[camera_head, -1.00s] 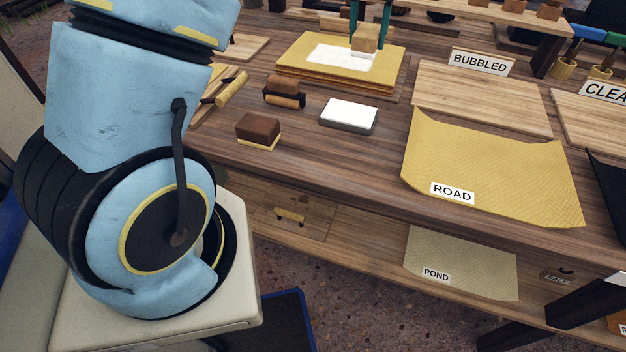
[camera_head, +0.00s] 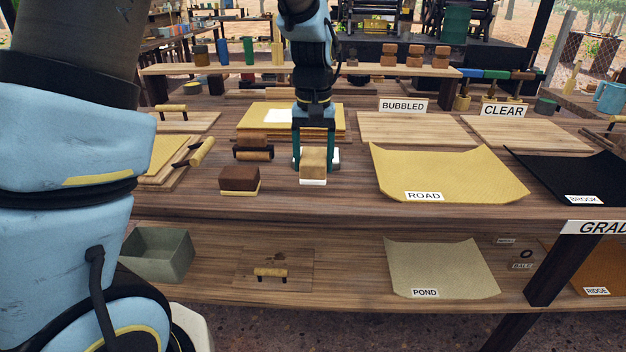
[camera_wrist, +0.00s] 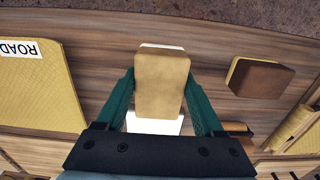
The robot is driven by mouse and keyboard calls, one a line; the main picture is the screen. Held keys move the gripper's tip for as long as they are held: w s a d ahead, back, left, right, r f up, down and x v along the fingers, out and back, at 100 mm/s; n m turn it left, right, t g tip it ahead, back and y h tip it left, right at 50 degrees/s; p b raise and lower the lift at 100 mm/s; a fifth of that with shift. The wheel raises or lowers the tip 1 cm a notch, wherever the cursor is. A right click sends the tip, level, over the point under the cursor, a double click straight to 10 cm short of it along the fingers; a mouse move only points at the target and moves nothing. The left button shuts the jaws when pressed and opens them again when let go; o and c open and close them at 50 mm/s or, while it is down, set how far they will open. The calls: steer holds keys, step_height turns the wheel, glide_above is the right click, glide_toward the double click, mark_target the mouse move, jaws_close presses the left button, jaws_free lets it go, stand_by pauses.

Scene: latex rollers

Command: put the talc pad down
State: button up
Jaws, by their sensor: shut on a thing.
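The talc pad (camera_head: 313,162) is a tan block with a white underside showing at its front edge. My gripper (camera_head: 316,165) is shut on its sides, one green finger on each side. In the wrist view the pad (camera_wrist: 161,85) sits between the two fingers (camera_wrist: 160,100). A white slab (camera_wrist: 154,125) shows beyond the pad and is partly hidden by it; a bit of it shows beside the finger in the head view (camera_head: 336,156). The pad is at or just above the table near the slab; I cannot tell whether it touches either.
A brown block with a yellow base (camera_head: 240,180) stands left of the pad, with a wooden-handled roller (camera_head: 253,154) behind it. A yellow stack with a white sheet (camera_head: 285,115) lies behind. The yellow ROAD sheet (camera_head: 450,172) lies to the right.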

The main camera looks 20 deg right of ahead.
steer(key=shift+f, duration=2.2)
steer(key=shift+f, duration=0.15)
steer(key=o, duration=1.5)
steer(key=shift+c, duration=0.2)
steer(key=shift+w, duration=0.1)
